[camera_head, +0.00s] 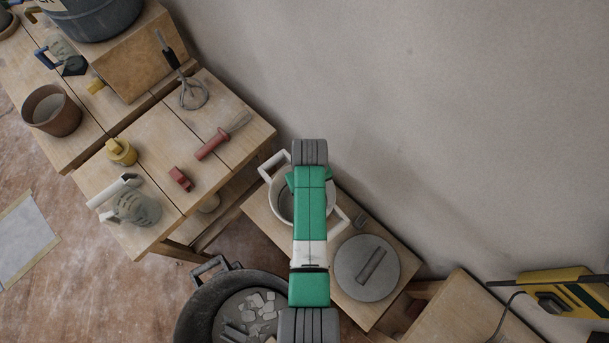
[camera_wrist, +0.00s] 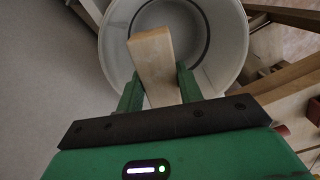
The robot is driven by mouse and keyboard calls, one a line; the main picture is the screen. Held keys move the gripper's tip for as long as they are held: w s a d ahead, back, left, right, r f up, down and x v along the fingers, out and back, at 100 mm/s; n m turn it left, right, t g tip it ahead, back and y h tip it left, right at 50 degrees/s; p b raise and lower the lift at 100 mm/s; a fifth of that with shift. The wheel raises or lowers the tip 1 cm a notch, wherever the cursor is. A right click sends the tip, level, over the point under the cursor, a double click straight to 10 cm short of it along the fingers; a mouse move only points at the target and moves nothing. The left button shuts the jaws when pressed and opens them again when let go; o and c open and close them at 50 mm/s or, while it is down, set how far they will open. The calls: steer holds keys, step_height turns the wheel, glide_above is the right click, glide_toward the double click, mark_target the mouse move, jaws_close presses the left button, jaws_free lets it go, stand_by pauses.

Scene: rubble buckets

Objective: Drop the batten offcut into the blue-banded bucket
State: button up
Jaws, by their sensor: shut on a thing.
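My gripper (camera_wrist: 158,90) is shut on the batten offcut (camera_wrist: 153,55), a pale wooden block, with one green finger on each side of it. In the wrist view the block shows against the open mouth of a white round bucket (camera_wrist: 228,42). The gap between block and bucket is hard to judge. In the head view my green arm covers the middle of this white two-handled bucket (camera_head: 277,204), and my gripper and the offcut are hidden. No blue band shows on the parts of it in view.
Beside the bucket, a round grey lid (camera_head: 350,277) bears a dark bar. A black tub (camera_head: 193,315) of rubble stands in front. A bench (camera_head: 235,120) at left holds a whisk, a red-handled tool and a yellow item. A wall rises behind; a yellow tool (camera_head: 567,290) lies right.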

steer(key=shift+f, duration=0.6)
steer(key=shift+r, duration=0.1)
steer(key=o, duration=1.1)
steer(key=shift+c, duration=0.2)
steer(key=shift+r, duration=0.15)
step_height(320, 180, up, 8)
steer(key=shift+f+p, duration=0.2)
steer(key=shift+p, duration=0.85)
